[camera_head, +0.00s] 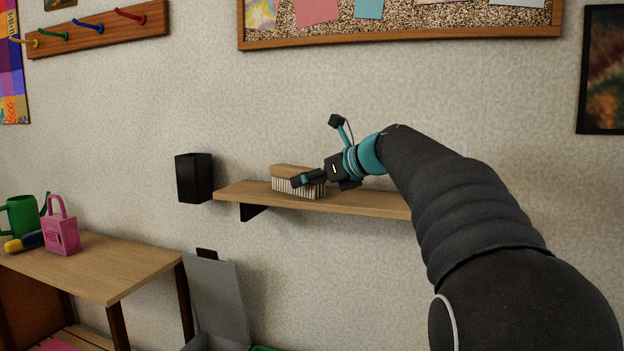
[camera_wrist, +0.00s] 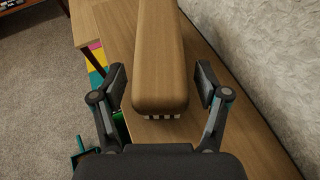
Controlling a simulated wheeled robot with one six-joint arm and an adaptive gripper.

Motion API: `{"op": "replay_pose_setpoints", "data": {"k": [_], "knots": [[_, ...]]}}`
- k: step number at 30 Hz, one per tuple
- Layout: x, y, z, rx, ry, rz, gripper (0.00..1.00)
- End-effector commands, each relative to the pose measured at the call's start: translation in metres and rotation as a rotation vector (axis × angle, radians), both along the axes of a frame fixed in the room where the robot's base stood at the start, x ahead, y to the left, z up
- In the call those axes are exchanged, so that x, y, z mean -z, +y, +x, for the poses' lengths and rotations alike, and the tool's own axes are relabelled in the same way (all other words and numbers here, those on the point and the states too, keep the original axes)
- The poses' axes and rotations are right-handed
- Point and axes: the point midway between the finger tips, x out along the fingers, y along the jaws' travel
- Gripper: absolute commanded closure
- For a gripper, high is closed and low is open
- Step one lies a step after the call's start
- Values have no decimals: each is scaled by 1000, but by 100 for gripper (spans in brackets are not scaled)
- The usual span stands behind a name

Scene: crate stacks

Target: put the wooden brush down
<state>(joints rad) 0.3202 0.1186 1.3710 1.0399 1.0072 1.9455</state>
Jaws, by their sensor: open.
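The wooden brush (camera_head: 288,182) rests on the wall shelf (camera_head: 350,201), bristles down. It has a light wooden back and pale bristles. My gripper (camera_head: 308,180) is at the brush's right end, in front of the wall. In the wrist view the brush (camera_wrist: 161,60) lies lengthwise between the two open fingers of my gripper (camera_wrist: 160,88), with a gap on each side. Some bristles show under its near end. Part of the brush is hidden behind a finger in the head view.
A black box-shaped speaker (camera_head: 194,178) is on the wall left of the shelf. A table (camera_head: 110,268) at lower left holds a pink padlock-shaped item (camera_head: 61,234) and a green mug (camera_head: 22,216). A grey open-lidded bin (camera_head: 218,297) stands below. The shelf's right part is behind my arm.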

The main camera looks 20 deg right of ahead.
Motion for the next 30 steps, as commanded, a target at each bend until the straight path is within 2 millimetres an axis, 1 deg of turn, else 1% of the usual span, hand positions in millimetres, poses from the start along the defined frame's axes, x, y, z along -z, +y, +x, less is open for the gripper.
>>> {"op": "replay_pose_setpoints", "data": {"k": [3,7,15,21,25,30], "knots": [[-5,0,0,0,0,0,26],[-11,-9,-12,3,-1,0,26],[-32,-37,-53,4,-2,-1,26],[-44,-53,-78,3,-1,0,26],[-47,-59,-88,1,-1,0,26],[-49,-62,-92,0,0,0,26]]}}
